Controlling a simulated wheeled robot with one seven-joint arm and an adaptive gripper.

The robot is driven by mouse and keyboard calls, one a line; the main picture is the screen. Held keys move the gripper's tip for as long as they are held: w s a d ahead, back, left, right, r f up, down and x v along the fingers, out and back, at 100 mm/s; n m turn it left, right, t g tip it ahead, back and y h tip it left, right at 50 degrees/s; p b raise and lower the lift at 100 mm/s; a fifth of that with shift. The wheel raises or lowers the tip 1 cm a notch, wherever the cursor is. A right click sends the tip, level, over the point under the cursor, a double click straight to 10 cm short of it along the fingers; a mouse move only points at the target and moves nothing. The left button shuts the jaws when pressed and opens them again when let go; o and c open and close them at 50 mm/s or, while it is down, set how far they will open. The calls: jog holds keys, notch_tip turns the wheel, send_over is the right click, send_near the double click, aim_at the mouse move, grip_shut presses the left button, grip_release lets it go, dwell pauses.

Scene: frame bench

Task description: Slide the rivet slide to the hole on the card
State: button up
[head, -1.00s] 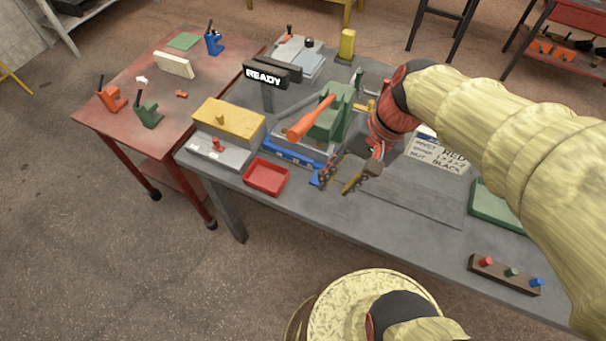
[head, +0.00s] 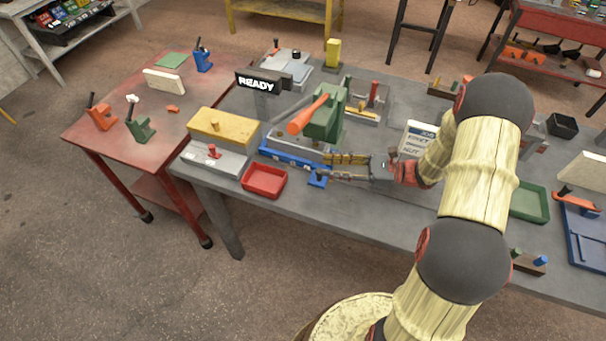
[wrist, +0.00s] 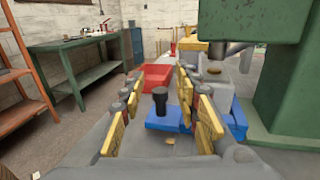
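The rivet slide is a blue block (head: 318,179) with a dark upright knob (wrist: 160,101), at the front right end of a blue rail (head: 284,157). The rail lies before a green press (head: 325,122) with an orange handle; its marks are too small to read. My gripper (head: 325,166) is open and level, pointing left at the slide. In the wrist view, the knob stands between the two rows of yellow finger pads (wrist: 160,92), with gaps on both sides. I cannot tell how deep it sits between them. The white job card (head: 419,136) is partly hidden by my arm; its hole entry is unreadable.
A red tray (head: 264,181) sits left of the slide, near the bench's front edge. A yellow-topped grey box (head: 223,129) and a READY sign (head: 262,82) stand left of the press. A green tray (head: 530,202) is at right. Bare bench lies in front of my gripper.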

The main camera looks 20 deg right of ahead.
jog(key=shift+a+f+b, duration=0.15)
jog(key=shift+f+b, duration=1)
jog(key=shift+f, duration=0.1)
jog(key=shift+b+x, duration=0.95)
jog(key=shift+x, duration=2.9)
jog(key=shift+c, duration=0.9)
grip_shut()
